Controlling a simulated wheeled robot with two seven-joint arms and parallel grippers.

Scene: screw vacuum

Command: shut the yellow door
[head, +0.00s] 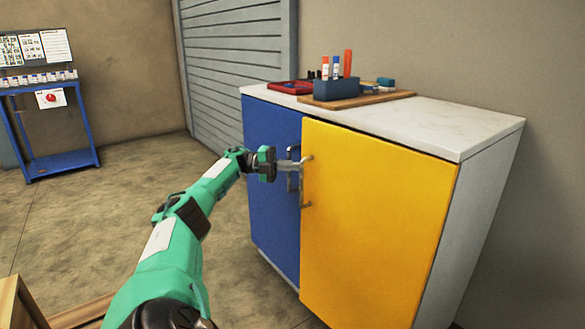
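The yellow door (375,225) is the right door of a white-topped cabinet. Its left edge appears to stand slightly out in front of the blue door (268,195), so it looks a little ajar. Its metal bar handle (307,182) is upright near its left edge. My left gripper (290,165), on a green arm, is level with the upper part of the handles, at the left edge of the yellow door. The fingers overlap the handles in the picture; I cannot tell whether they touch or how far apart they are. My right gripper is out of view.
The blue door's handle (291,172) is close beside the fingers. On the cabinet top (440,124) are a blue holder (335,89) with tubes, a board (372,99) and a red tray (290,87). A blue rack (55,160) stands far left.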

